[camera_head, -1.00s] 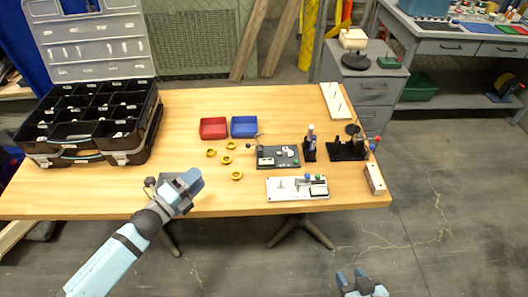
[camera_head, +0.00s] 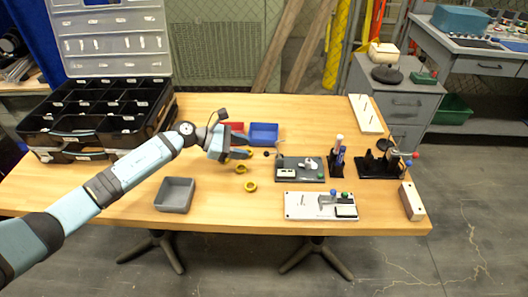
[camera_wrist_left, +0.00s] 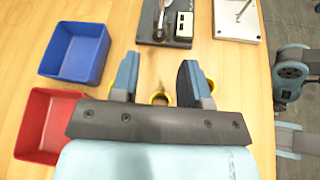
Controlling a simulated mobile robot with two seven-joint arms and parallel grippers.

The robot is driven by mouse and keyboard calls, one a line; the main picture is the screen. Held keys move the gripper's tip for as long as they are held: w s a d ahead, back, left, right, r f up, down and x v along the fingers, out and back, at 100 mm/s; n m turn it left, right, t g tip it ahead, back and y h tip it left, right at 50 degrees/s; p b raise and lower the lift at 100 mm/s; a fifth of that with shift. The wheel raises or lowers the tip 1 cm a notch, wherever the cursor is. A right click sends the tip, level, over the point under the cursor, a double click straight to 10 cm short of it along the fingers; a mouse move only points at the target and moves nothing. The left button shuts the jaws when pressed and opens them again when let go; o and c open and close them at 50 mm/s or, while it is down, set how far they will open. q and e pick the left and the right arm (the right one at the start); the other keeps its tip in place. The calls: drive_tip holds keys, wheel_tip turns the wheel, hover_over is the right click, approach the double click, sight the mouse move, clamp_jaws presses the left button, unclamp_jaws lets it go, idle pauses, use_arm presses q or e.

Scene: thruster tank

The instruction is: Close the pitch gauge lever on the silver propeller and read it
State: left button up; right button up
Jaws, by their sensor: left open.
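The pitch gauge is a dark plate (camera_head: 315,178) with a small display box (camera_head: 287,174) and a silver propeller (camera_head: 308,163). A thin lever with a black ball end (camera_head: 266,154) sticks out at its left. My left gripper (camera_head: 247,147) is open and empty, just left of this lever. In the left wrist view its fingers (camera_wrist_left: 160,70) point toward the dark plate (camera_wrist_left: 166,36) and the display box (camera_wrist_left: 184,25), apart from both. The display reading is too small to tell.
A red bin (camera_wrist_left: 45,125) and a blue bin (camera_head: 263,134) stand beside my left gripper. Several yellow rings (camera_head: 250,187) lie below it. A grey bin (camera_head: 175,195), a white fixture plate (camera_head: 300,206), dark stands (camera_head: 380,165) and a black organizer case (camera_head: 90,120) are around.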

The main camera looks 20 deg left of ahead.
sight(265, 152)
use_arm(q)
drive_tip(key=x, duration=0.7)
clamp_jaws()
